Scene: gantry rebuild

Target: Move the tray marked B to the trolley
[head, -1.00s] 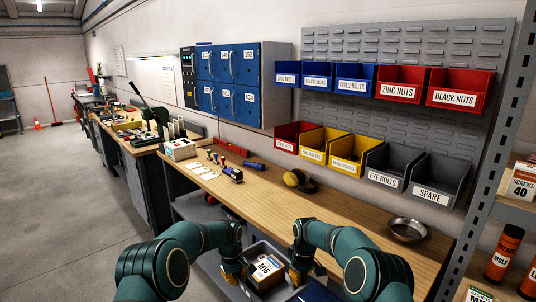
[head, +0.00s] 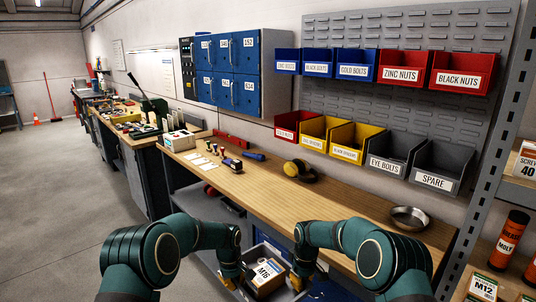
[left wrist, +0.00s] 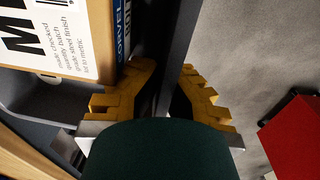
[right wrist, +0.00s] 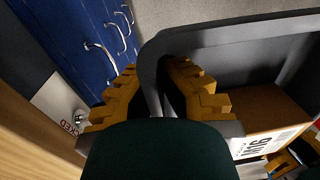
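A grey tray (head: 233,272) with an M16 carton (head: 268,274) in it is low in front of the bench, between my two arms. No letter B is readable on it. My left gripper (head: 230,284) is at its left side; in the left wrist view the fingers (left wrist: 168,80) close around the tray wall (left wrist: 178,45). My right gripper (head: 298,284) is at its right side; in the right wrist view the fingers (right wrist: 150,78) pinch the rim (right wrist: 150,55). The tray's underside is hidden. I cannot make out a trolley.
The wooden bench (head: 345,222) runs along the wall, with a metal bowl (head: 409,218) near its right end. Blue drawers (right wrist: 88,40) show below it. A shelf rack (head: 490,170) stands at right. A red object (left wrist: 295,135) is left of the tray. Floor (head: 60,190) at left is clear.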

